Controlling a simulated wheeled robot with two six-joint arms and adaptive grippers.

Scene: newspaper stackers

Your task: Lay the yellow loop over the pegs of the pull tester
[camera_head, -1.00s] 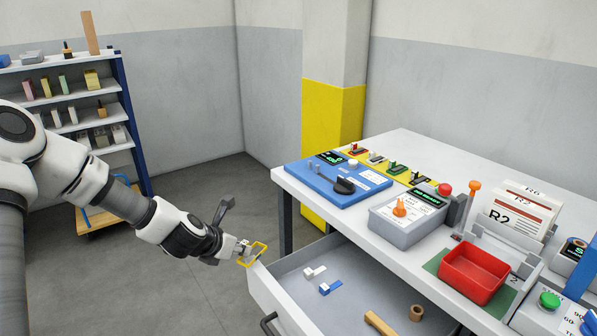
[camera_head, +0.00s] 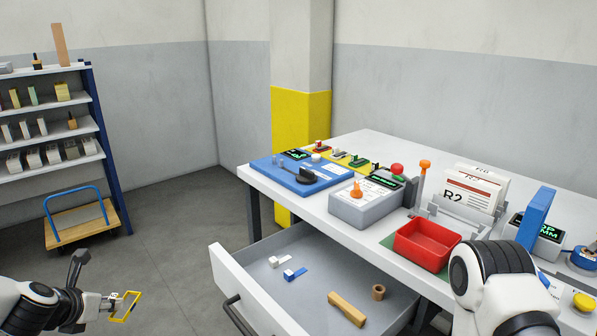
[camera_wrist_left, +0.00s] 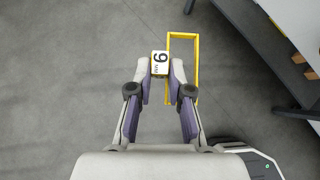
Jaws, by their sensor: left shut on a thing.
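My left gripper (camera_head: 108,301) is low at the left of the head view, left of the open drawer. It is shut on a small white tag marked 9 (camera_wrist_left: 160,63) that belongs to the yellow loop (camera_head: 124,307). The loop is a thin rectangular frame that sticks out beside the fingers over the floor; it also shows in the left wrist view (camera_wrist_left: 197,68). The blue device with short pegs, a display and a black lever, which looks like the pull tester (camera_head: 275,172), sits at the table's far left corner, apart from the loop. My right gripper is not in view.
An open drawer (camera_head: 330,270) juts out below the table (camera_head: 365,140), holding small blocks and a brown ring. A grey box with an orange knob (camera_head: 365,203) and a red tray (camera_head: 427,243) stand on the table. A trolley (camera_head: 82,222) and shelf stand left.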

